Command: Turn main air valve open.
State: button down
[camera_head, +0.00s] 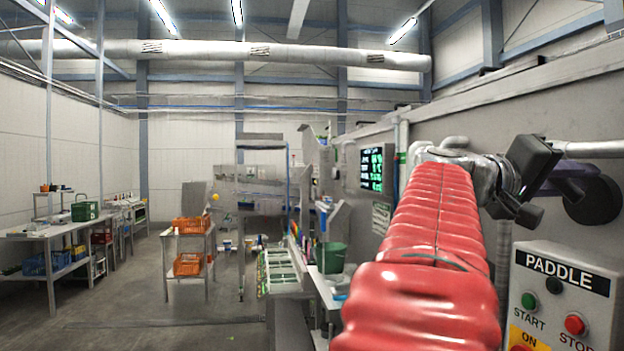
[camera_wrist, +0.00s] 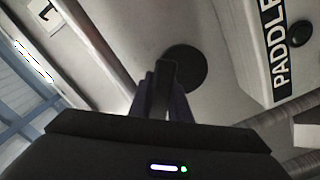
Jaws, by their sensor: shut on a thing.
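A PADDLE control box (camera_head: 559,292) with START and STOP buttons is below the valve. A pale pipe (camera_head: 594,149) runs along the wall close to my gripper. A lit screen (camera_head: 372,169) hangs further back. Open floor (camera_head: 150,318) lies to the left.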

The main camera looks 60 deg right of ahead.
dwell(0.5)
jog(key=c, duration=1.6)
grip_release()
jog(key=shift+c, duration=0.2)
jog(key=shift+r, duration=0.1)
jog(key=shift+a, duration=0.2)
